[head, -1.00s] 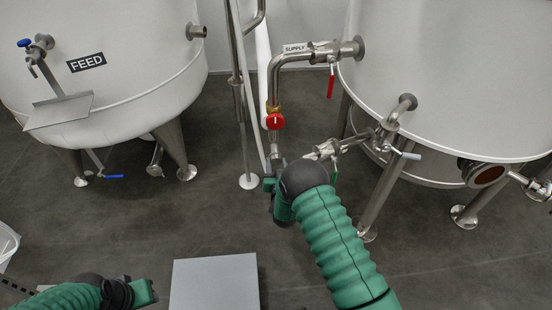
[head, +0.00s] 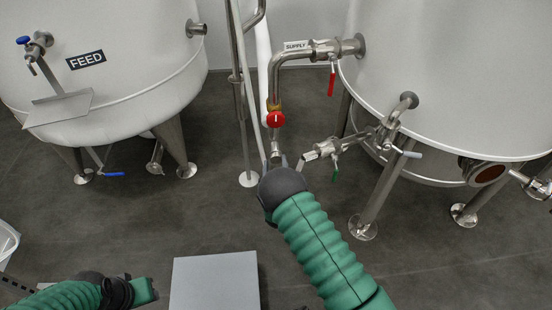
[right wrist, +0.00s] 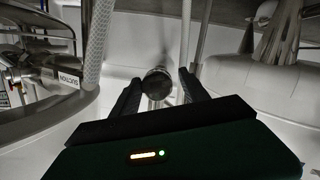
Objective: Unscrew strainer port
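A round dark cap (right wrist: 157,82), which looks like the strainer port, faces the camera in the right wrist view. My right gripper (right wrist: 160,80) is open, with one finger on each side of the cap. A gap shows on both sides, and I cannot tell how far the cap lies beyond the fingertips. In the head view my right gripper (head: 284,162) is at the lower end of the supply pipe (head: 276,147), and my black wrist hides most of it and the cap. My left gripper (head: 148,290) is low at the left, over the floor, with its fingers unclear.
The feed tank (head: 130,100) stands left, another tank (head: 450,80) right. A grey box (head: 214,282) is in front.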

